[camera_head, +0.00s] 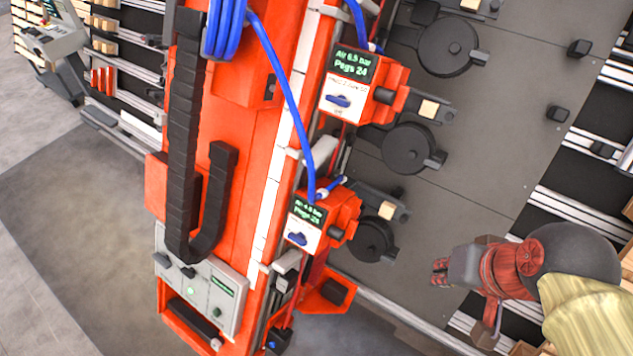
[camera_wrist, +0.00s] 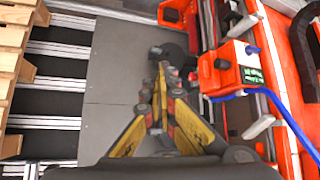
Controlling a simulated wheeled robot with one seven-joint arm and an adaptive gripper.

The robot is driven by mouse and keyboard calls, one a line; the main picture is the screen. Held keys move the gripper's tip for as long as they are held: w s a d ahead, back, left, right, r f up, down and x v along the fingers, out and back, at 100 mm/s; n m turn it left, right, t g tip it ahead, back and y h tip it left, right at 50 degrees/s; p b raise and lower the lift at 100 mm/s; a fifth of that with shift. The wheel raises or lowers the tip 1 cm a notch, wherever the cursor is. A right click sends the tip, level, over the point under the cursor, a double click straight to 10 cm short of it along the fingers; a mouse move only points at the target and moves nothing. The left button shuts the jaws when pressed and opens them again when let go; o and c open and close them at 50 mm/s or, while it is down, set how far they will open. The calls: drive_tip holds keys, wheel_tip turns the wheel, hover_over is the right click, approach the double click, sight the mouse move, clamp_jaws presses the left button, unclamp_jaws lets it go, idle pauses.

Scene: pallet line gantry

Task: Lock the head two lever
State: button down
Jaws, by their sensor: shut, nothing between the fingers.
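Two orange nailing heads sit on the right side of the orange gantry in the head view. The upper head (camera_head: 392,78) has a green display that reads like "Air 6.5 bar, Pegs 24" and a blue knob (camera_head: 338,101). The lower head (camera_head: 342,206) has a similar display and its own blue knob (camera_head: 297,239). I cannot tell from the labels which is head two, nor which part is its lever. My gripper (camera_head: 440,272) is right of the lower head, apart from it. In the wrist view my gripper (camera_wrist: 160,72) is shut and empty, left of an orange head (camera_wrist: 232,68).
Blue air hoses (camera_head: 285,85) run down the gantry, near a black cable chain (camera_head: 183,150). A grey control box (camera_head: 200,283) is at the lower left. Black round discs (camera_head: 407,148) stand on the grey plate (camera_head: 480,170). Wooden pallet boards (camera_wrist: 18,50) lie at left in the wrist view.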

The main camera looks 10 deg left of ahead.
sight(321, 152)
drive_tip(key=w+a+f+m+g+y+b, duration=0.1)
drive_tip(key=a+f+m+g+y+b, duration=0.25)
drive_tip(key=a, duration=0.55)
drive_tip(key=w+a+f+m+g+y+b, duration=0.15)
drive_tip(key=a+f+m+y, duration=0.25)
drive_tip(key=a+y, duration=0.4)
drive_tip(key=w+a+m+t+y+b, duration=0.1)
drive_tip(key=w+m+y, duration=0.1)
drive_tip(key=w+m, duration=0.1)
drive_tip(key=w+m+t+y, duration=0.2)
drive_tip(key=w, duration=0.3)
drive_tip(key=w+a+m+t+y+b, duration=0.1)
drive_tip(key=w+m+y, duration=0.1)
drive_tip(key=w+m, duration=0.1)
drive_tip(key=shift+w+a+f+m+b, duration=0.1)
drive_tip(key=shift+w+a+m+b, duration=0.25)
drive_tip(key=shift+w, duration=0.15)
drive_tip(key=w+m+t, duration=0.1)
drive_tip(key=w+d+m+t, duration=0.1)
drive_tip(key=w, duration=0.1)
drive_tip(key=w+d+f+m+t, duration=0.1)
drive_tip(key=t, duration=0.1)
drive_tip(key=shift+w+d+m+y+b, duration=0.15)
drive_tip(key=shift+m+y+b, duration=0.15)
drive_tip(key=shift+y, duration=0.05)
drive_tip(key=shift+r, duration=0.1)
drive_tip(key=b+x, duration=0.2)
drive_tip(key=x, duration=0.8)
